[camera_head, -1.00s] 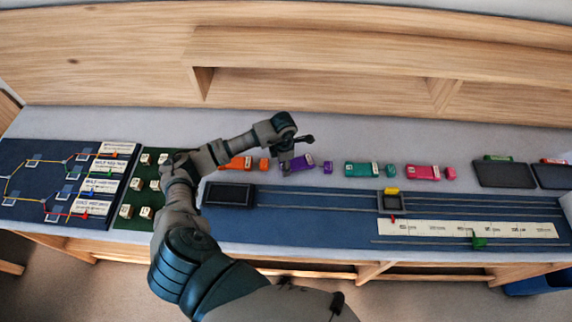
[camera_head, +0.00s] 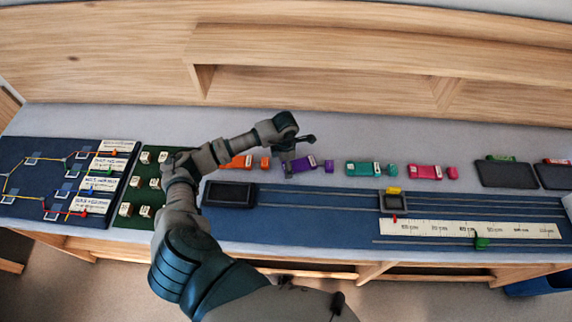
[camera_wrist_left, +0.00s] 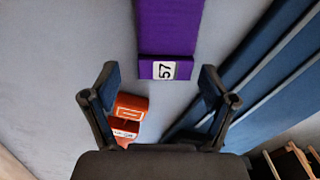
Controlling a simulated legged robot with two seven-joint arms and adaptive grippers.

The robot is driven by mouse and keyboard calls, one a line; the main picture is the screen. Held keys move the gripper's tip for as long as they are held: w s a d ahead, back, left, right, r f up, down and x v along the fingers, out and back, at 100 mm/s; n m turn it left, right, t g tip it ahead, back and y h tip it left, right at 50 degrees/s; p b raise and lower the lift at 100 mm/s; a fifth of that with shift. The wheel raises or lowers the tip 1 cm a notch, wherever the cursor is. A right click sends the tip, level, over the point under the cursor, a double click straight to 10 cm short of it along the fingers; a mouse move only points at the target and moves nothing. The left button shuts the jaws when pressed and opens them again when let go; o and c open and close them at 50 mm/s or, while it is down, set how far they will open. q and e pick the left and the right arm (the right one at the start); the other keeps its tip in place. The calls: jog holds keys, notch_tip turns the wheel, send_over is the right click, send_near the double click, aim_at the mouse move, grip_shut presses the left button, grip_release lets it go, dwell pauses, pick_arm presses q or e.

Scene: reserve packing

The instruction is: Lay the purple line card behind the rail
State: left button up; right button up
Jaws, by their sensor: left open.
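A long purple piece (camera_head: 306,165) lies on the grey tabletop behind the blue railed board, with a smaller purple piece (camera_head: 328,166) at its right end. In the left wrist view a purple piece (camera_wrist_left: 168,28) shows with a white label reading 57. My left gripper (camera_head: 298,153) is over the left end of the long purple piece. Its fingers (camera_wrist_left: 160,82) are spread and empty, with the labelled end just beyond and between the tips. Contact cannot be told. Thin grey rails (camera_head: 320,206) run along the blue board. My right gripper is not in view.
Orange (camera_head: 238,162), teal (camera_head: 370,169) and pink (camera_head: 425,172) pieces lie in the same row. A dark tray (camera_head: 230,194) is at the board's left end. A small yellow-tabbed holder (camera_head: 394,202) sits on the rails. A wooden shelf (camera_head: 370,50) stands behind.

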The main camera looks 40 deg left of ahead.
pick_arm(q)
notch_tip(320, 180, up, 12)
jog(key=shift+d+f, duration=0.15)
jog(key=shift+d, duration=0.2)
